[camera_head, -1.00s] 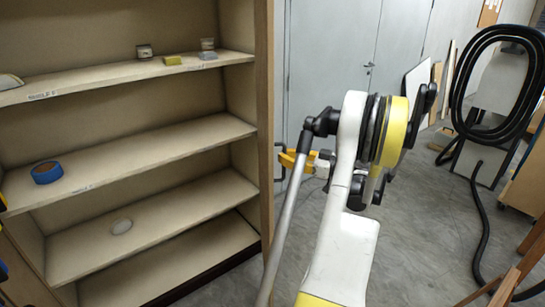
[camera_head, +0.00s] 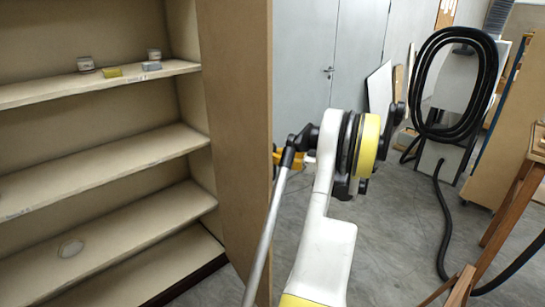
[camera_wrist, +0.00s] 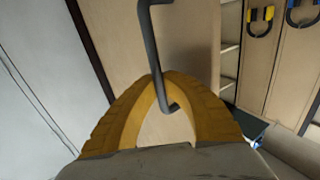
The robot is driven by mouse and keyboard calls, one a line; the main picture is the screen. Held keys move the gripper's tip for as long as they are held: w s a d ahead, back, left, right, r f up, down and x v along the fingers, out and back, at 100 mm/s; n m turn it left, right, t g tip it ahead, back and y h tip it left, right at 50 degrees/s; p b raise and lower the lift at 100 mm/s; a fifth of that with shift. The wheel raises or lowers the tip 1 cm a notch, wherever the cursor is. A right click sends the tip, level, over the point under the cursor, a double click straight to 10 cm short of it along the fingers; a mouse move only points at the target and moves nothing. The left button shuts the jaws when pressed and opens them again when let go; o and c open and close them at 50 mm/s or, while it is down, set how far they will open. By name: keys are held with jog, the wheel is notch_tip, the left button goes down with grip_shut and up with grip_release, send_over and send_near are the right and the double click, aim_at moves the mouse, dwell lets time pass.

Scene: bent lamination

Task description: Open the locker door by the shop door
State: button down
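The locker is a wooden cabinet with open shelves (camera_head: 100,171) at the left of the head view. Its door (camera_head: 237,130) stands swung out at the right side of the shelves, with a broad face showing. My gripper (camera_wrist: 163,76) has yellow fingers closed around a dark bar handle (camera_wrist: 151,38) in the wrist view. The handle's bent lower end shows between the fingers. In the head view my arm hides most of the gripper, and only a bit of yellow shows beside the door's edge. The grey shop door (camera_head: 330,70) is behind, shut.
A black coiled hose (camera_head: 455,85) on a stand and a wooden bench (camera_head: 520,190) are at the right. Grey floor (camera_head: 390,230) between is clear.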

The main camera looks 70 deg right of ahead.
jog(key=shift+s+f, duration=0.1)
jog(key=c, duration=1.5)
grip_release()
jog(key=shift+s, duration=0.15)
jog(key=s, duration=1.1)
jog(key=shift+s+d, duration=0.3)
jog(key=shift+s, duration=0.1)
